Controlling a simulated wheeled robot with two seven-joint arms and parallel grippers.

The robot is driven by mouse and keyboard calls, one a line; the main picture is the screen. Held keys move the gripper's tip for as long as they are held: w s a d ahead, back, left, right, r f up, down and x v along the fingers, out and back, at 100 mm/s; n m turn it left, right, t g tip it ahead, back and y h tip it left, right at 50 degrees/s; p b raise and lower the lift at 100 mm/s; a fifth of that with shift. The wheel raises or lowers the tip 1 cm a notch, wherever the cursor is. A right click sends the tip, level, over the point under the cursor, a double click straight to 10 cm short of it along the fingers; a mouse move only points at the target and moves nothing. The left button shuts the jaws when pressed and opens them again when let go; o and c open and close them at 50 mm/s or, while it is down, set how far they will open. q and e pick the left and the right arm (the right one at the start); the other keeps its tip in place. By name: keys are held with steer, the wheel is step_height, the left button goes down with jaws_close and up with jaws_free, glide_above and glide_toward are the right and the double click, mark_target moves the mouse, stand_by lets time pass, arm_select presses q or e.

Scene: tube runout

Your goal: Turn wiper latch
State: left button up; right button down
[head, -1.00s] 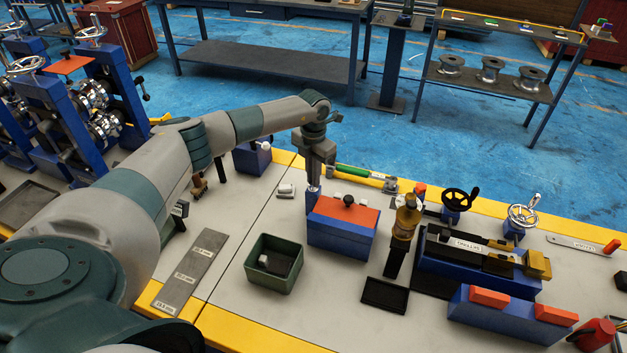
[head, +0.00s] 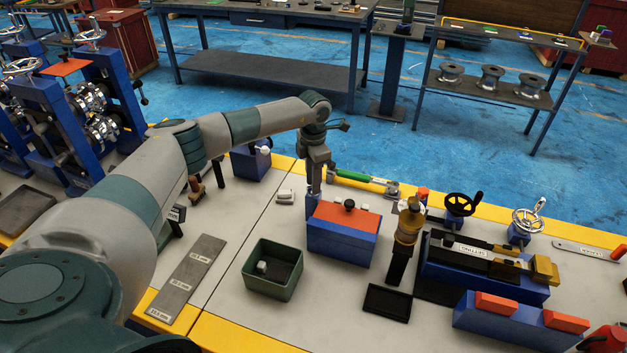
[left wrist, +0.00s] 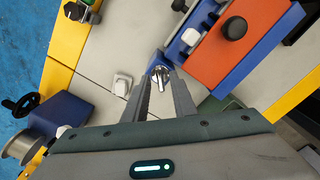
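The wiper box (head: 343,240) is blue with an orange top and a black knob; its end also shows in the left wrist view (left wrist: 238,62). At its left end is a small blue mount with a silver lever (left wrist: 160,74), which looks like the wiper latch. My left gripper (head: 313,188) points straight down over this end. In the left wrist view the gripper's two fingers (left wrist: 160,88) are apart, with the silver lever between their tips. I cannot tell whether either finger touches it. In the head view the gripper hides most of the latch. My right gripper is not in view.
A green open bin (head: 273,270) with a small pale block stands in front left of the box. A brass-coloured bottle-like unit (head: 409,222) stands to its right. A green-handled tool (head: 360,180) lies behind. A small white block (head: 285,196) sits left of the gripper.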

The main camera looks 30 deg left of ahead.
arm_select(q)
steer(key=shift+r, duration=0.15)
steer(key=shift+r+p, duration=0.6)
steer(key=shift+r, duration=0.3)
